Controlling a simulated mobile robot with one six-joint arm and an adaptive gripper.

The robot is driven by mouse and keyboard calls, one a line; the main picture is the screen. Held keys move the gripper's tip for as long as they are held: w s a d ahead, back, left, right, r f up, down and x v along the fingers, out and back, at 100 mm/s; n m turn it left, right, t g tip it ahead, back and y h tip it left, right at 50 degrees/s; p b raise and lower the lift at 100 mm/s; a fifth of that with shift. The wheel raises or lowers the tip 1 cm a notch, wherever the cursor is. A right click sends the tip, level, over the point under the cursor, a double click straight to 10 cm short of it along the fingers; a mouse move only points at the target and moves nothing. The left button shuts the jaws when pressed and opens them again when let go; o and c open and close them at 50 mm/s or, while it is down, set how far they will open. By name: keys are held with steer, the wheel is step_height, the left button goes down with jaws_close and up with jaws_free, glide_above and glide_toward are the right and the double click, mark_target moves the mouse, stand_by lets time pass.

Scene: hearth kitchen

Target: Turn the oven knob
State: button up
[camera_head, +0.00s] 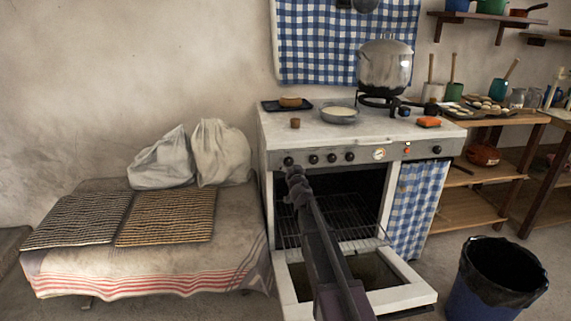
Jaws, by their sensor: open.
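The white oven (265,185) stands in the middle with its door (425,297) lowered open. Its grey front panel (365,155) carries several dark round knobs. The leftmost knob (288,161) is at the panel's left end, with another knob (314,158) to its right. My arm reaches up from the bottom over the open door. My gripper (294,172) is open, at or just below the leftmost knob in the picture. I cannot tell whether it touches the knob. The fingers are small and dark, and the arm hides part of the oven opening.
A pot (385,65) stands on a burner on top, beside a bowl (340,114). A cloth-covered bench (150,265) with racks and sacks is at left. A lined bin (500,280) stands at right. A checked curtain (418,205) hangs beside the oven opening.

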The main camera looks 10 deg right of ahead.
mark_target(289, 162)
steer(key=shift+w, duration=1.8)
